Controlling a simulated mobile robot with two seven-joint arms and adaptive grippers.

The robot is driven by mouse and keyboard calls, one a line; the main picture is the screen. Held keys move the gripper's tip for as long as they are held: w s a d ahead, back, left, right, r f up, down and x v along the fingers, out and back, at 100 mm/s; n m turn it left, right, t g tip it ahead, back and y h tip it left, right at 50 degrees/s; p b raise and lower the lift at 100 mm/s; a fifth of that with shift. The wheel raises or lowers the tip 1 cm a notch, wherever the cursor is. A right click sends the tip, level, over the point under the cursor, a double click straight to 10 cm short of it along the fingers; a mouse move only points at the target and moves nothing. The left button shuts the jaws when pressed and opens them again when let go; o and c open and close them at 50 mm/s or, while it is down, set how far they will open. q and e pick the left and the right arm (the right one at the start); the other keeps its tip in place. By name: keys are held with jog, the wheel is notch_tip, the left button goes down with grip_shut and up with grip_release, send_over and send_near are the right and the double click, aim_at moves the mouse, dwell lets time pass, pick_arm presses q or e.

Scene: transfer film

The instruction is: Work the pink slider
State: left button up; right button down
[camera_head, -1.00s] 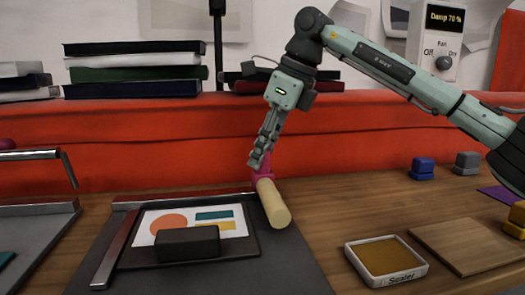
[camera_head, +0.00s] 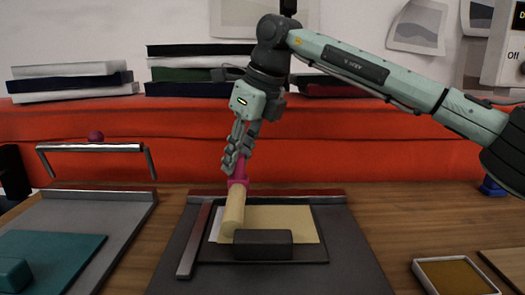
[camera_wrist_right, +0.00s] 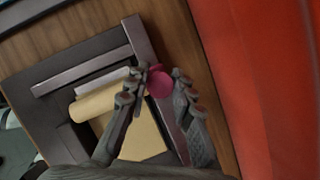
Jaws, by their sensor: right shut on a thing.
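The pink slider (camera_head: 238,183) is a pink grip on the far end of a pale cream roller (camera_head: 232,215). My right gripper (camera_head: 237,163) is shut on the pink slider, holding it from above. In the right wrist view the slider (camera_wrist_right: 160,84) sits between the fingers (camera_wrist_right: 158,92). The roller lies over the left part of a dark grey board (camera_head: 175,262). A plain tan sheet (camera_head: 290,220) covers the board's middle, right of the roller. A white sheet edge shows left of the roller. My left gripper is not in view.
A dark block (camera_head: 262,243) lies at the sheet's near edge. A metal bar (camera_head: 190,245) runs along the board's left. A grey tray (camera_head: 100,215) with a teal sheet (camera_head: 50,255) stands left.

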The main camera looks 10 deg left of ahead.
jog(key=shift+s+a+r, duration=0.1)
jog(key=shift+a, duration=0.65)
jog(key=c, duration=1.3)
grip_release()
jog(key=v, duration=1.2)
jog(key=shift+s+d, duration=0.1)
